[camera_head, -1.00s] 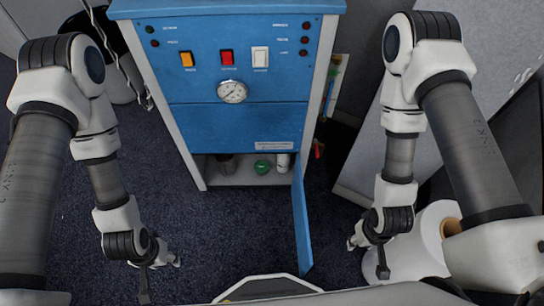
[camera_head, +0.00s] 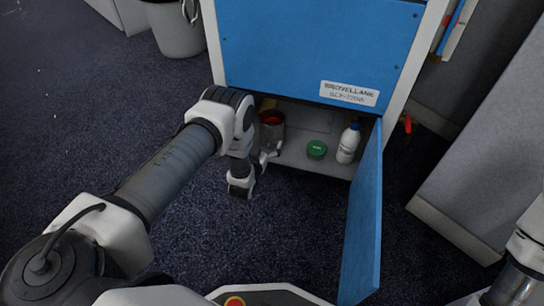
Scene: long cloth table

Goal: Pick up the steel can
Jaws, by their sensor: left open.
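The steel can (camera_head: 272,132) is a grey cylinder with red showing at its top. It stands upright inside the low open compartment of the blue cabinet, at the left. My left gripper (camera_head: 268,157) is open at the compartment's front edge, just in front of and below the can. Its fingers are small and partly hidden by my wrist, so I cannot tell whether they touch the can. My right gripper is out of view; only part of my right arm shows at the lower right edge.
A green-lidded container (camera_head: 317,149) and a white bottle with a blue cap (camera_head: 348,143) stand right of the can. The open blue door (camera_head: 363,220) juts forward on the right. A grey bin (camera_head: 176,28) stands at the upper left. The carpet at left is clear.

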